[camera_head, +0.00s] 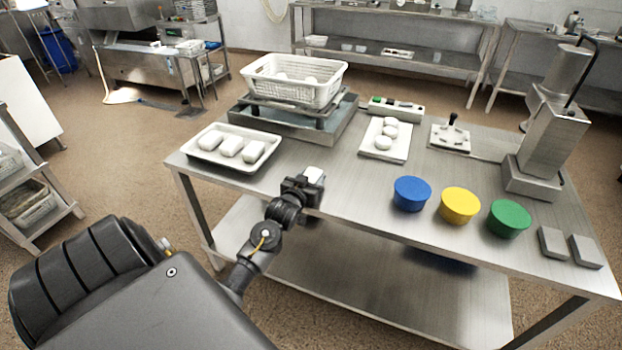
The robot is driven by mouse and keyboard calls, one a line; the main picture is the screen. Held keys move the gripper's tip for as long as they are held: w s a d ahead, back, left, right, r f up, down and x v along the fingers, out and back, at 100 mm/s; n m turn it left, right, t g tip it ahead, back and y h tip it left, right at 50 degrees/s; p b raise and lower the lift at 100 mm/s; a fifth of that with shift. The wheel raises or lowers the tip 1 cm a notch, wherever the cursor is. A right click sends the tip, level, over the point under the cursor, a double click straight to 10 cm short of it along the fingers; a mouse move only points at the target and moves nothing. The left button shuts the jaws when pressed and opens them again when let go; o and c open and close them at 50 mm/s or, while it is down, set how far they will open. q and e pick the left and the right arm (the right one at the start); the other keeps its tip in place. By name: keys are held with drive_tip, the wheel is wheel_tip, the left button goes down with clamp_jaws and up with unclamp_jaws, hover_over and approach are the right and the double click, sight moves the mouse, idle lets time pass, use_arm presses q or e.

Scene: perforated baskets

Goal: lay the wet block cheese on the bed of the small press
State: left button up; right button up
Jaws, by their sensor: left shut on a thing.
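My left gripper (302,187) is at the table's front edge, left of the blue round piece. It is shut on a small white cheese block (314,175), partly hidden by the jaws. Whether the block is wet cannot be told. A steel machine with a tall column and a bent lever (553,135), which looks like the small press, stands at the table's right end. Its low base (531,182) looks bare on top. The gripper is well to the left of it, apart from it. My right gripper is not in view.
A perforated white basket (292,94) with white pieces stands on a steel stand at the back left. A white tray (205,162) holds three blocks. Blue (412,194), yellow (459,206) and green (509,219) round pieces and two grey slabs (553,243) line the front.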

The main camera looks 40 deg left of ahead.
use_arm(q)
drive_tip(key=shift+f, duration=0.15)
drive_tip(key=o, duration=1.1)
